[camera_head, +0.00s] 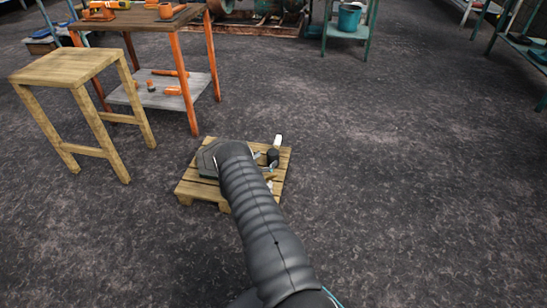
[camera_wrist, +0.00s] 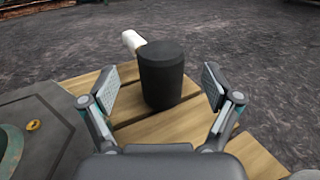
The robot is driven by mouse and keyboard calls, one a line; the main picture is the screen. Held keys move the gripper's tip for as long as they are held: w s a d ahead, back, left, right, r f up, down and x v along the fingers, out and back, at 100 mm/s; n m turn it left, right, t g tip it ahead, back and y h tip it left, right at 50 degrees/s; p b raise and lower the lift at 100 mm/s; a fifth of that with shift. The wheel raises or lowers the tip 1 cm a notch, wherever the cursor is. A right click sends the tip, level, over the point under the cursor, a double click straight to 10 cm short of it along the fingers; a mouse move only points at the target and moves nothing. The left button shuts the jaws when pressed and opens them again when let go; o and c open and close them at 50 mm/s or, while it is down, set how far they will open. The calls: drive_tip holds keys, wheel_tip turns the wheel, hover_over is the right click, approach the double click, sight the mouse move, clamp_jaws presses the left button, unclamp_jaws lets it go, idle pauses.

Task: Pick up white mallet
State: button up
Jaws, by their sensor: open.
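A white piece (camera_wrist: 132,40), which looks like part of the white mallet, shows behind the upper left of a black cylinder (camera_wrist: 162,72) in the wrist view. I cannot tell whether the two are joined. In the head view the white piece (camera_head: 278,141) sticks up at the pallet's far right edge, beside the dark cylinder (camera_head: 272,156). My gripper (camera_wrist: 160,92) is open, with one finger on each side of the black cylinder and a gap on both sides. The rest of the mallet is hidden.
A wooden pallet (camera_head: 186,190) lies on the dark floor under these things. A grey block (camera_wrist: 50,115) sits on it at the left. A wooden stool (camera_head: 65,66) and an orange-legged table (camera_head: 148,22) stand at the upper left. The floor to the right is clear.

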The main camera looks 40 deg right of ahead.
sight(273, 153)
drive_tip(key=x, duration=0.5)
drive_tip(key=shift+s+f, duration=0.1)
drive_tip(key=shift+f, duration=0.05)
drive_tip(key=c, duration=1.6)
clamp_jaws()
